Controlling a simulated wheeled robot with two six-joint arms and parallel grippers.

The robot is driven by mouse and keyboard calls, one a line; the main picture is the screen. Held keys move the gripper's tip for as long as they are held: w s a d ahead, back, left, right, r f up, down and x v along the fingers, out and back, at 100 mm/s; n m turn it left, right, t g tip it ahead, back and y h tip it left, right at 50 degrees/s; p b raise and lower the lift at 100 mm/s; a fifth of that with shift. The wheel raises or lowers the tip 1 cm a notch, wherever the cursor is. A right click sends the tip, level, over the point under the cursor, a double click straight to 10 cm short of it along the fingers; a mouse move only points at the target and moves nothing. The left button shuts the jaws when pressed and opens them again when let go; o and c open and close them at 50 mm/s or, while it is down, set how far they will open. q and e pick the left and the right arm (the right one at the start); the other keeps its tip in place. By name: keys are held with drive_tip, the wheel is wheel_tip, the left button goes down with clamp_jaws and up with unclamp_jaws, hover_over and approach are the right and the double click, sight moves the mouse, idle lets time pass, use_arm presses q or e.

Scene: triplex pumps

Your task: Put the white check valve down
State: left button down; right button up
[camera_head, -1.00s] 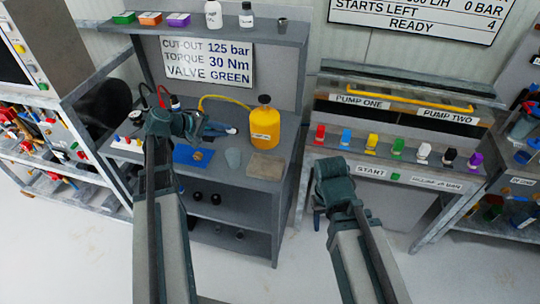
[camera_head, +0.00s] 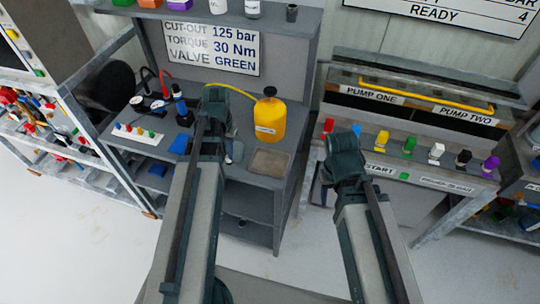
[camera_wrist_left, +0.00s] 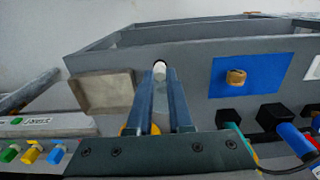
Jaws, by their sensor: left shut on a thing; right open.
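My left gripper (camera_wrist_left: 166,98) is shut on a small white piece (camera_wrist_left: 159,67), which I take to be the white check valve, at its fingertips over the grey bench. Most of the piece is hidden between the fingers, and I cannot tell whether it touches anything below. In the head view my left wrist (camera_head: 213,108) hides most of the fingers and the valve. My right gripper (camera_head: 328,182) is open by the front of the pump stand, its tips partly hidden behind my arm. Another white part (camera_head: 436,152) stands in the coloured row on the pump stand.
A beige tray (camera_wrist_left: 105,90) lies left of the fingers in the wrist view; a blue mat (camera_wrist_left: 258,80) with a brass part lies right. A yellow bottle (camera_head: 269,118) with a hose stands behind. A white board (camera_head: 138,133) with coloured pegs is at the bench's left.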

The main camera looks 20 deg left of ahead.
use_arm(q)
drive_tip(key=w+d, duration=0.2)
drive_tip(key=d, duration=0.2)
drive_tip(key=w+d+f, duration=0.1)
drive_tip(key=w+d, duration=0.1)
drive_tip(key=d, duration=0.2)
drive_tip(key=w+d+b, duration=0.1)
drive_tip(key=w+d, duration=0.1)
drive_tip(key=d, duration=0.2)
drive_tip(key=shift+w+f, duration=0.15)
drive_tip(key=shift+f, duration=0.05)
drive_tip(key=f+b, duration=0.3)
drive_tip(key=b, duration=0.1)
drive_tip(key=shift+w+d+f, duration=0.15)
drive_tip(key=shift+d+f, duration=0.1)
drive_tip(key=shift+f, duration=0.15)
drive_tip(key=shift+r, duration=0.15)
drive_tip(key=c, duration=0.8)
unclamp_jaws()
drive_tip(key=shift+c, duration=0.2)
drive_tip(key=shift+r+p, duration=0.15)
drive_tip(key=shift+p, duration=0.15)
wheel_tip(320, 180, up, 12)
drive_tip(key=p, duration=1.2)
drive_tip(key=s+d+m+y, duration=0.1)
drive_tip(key=s+d+m, duration=0.2)
drive_tip(key=s+d, duration=0.7)
drive_tip(key=s, duration=0.4)
drive_tip(key=shift+s+d, duration=0.25)
drive_tip(key=shift+d, duration=0.1)
